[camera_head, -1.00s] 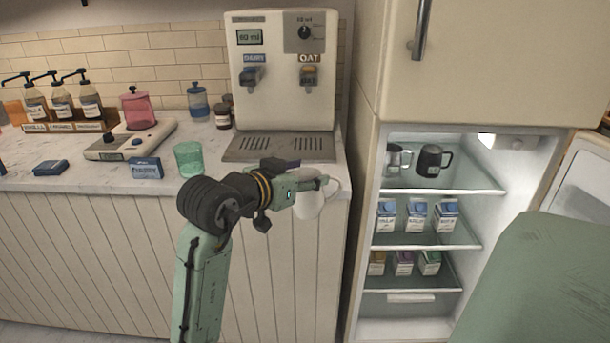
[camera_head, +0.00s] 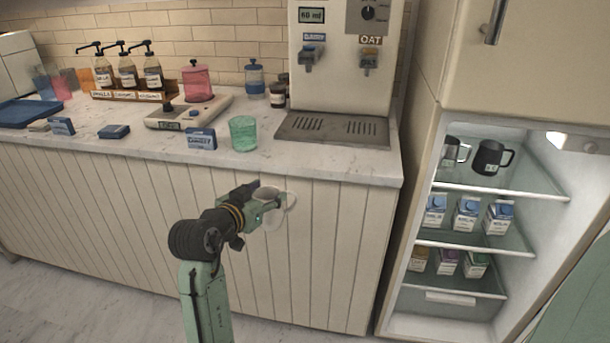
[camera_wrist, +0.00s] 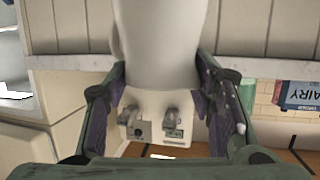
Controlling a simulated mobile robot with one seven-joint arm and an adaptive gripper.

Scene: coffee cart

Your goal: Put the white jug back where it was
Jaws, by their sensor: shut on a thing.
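The white jug (camera_head: 273,222) is in my gripper (camera_head: 268,208), in front of the counter's panelled face and below the counter top in the head view. In the wrist view the jug (camera_wrist: 166,45) fills the upper middle, between the two fingers of my gripper (camera_wrist: 165,105). My gripper is shut on it and partly hides it in the head view. The jug is clear of the counter. The open fridge (camera_head: 560,180) on the right has a steel jug (camera_head: 453,152) and a black jug (camera_head: 490,158) on its top shelf.
The dispenser's drip tray (camera_head: 332,129) is empty. A green cup (camera_head: 243,134) and a dairy label block (camera_head: 201,139) stand near the counter edge (camera_head: 340,170). A scale (camera_head: 185,115), syrup bottles (camera_head: 126,70) and a pink jar (camera_head: 198,82) stand farther left. Fridge shelves hold several cartons (camera_head: 466,214).

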